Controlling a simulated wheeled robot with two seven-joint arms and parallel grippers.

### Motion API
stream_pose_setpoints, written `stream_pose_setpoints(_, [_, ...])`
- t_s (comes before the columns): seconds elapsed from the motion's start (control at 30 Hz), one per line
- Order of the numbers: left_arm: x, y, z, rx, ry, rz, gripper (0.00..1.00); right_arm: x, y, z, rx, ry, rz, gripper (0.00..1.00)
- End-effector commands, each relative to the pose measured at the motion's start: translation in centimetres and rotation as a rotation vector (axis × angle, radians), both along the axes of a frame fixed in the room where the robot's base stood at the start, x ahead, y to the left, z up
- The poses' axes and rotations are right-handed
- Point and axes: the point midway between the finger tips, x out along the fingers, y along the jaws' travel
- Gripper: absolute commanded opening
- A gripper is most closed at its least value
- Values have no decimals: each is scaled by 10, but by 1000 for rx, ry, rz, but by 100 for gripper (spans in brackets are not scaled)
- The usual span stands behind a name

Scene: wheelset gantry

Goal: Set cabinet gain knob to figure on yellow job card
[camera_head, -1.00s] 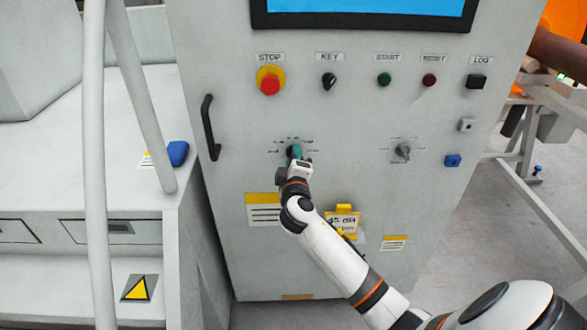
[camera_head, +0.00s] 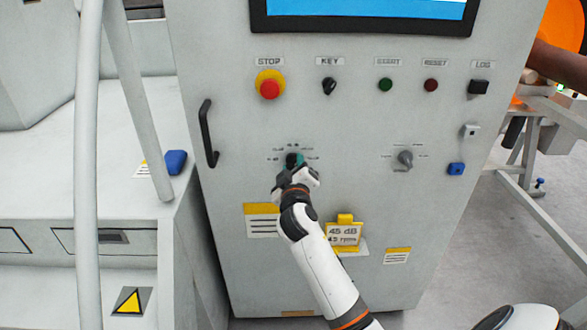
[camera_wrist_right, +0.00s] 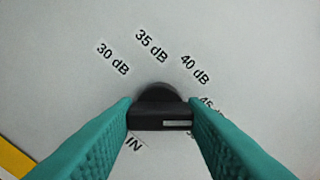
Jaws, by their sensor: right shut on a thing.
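The gain knob (camera_wrist_right: 158,112) is a black dial with a bar grip and a white line on its right half, seen in the right wrist view. My right gripper (camera_head: 294,162) is shut on the bar, with a teal finger on each side. The white line points right in that view. Printed marks 30 dB, 35 dB and 40 dB show above the knob; the 45 dB mark at right is partly hidden by a finger. The yellow job card (camera_head: 344,234) on the cabinet front reads 45 dB, with a smaller line below. My left gripper is not in view.
The grey cabinet (camera_head: 330,190) also bears a second knob (camera_head: 404,160) at right. A red stop button (camera_head: 269,86), key switch (camera_head: 329,86) and several buttons sit above. A black handle (camera_head: 208,133) is at left.

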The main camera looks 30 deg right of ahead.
Motion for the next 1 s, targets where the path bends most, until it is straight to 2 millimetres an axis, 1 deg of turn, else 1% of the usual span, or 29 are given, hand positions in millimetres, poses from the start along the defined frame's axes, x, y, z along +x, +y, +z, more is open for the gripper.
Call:
stream_pose_setpoints(0.27, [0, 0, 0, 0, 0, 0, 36, 0, 0, -1, 1, 2, 0, 15])
stream_pose_setpoints(0.3, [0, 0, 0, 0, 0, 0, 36, 0, 0, -1, 0, 2, -1, 45])
stream_pose_setpoints(0.4, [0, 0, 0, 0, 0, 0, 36, 0, 0, -1, 0, 2, -1, 60])
stream_pose_setpoints(0.67, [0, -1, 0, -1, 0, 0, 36, 0, 0, 0, 0, 1, 1, 60])
stream_pose_setpoints(0.77, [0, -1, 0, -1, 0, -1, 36, -4, 3, -1, 0, 1, 1, 60])
stream_pose_setpoints(0.87, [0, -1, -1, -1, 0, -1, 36, -15, 10, -1, 0, 1, 2, 60])
stream_pose_setpoints(1.0, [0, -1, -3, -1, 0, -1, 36, -40, 26, -2, 2, 2, 3, 60])
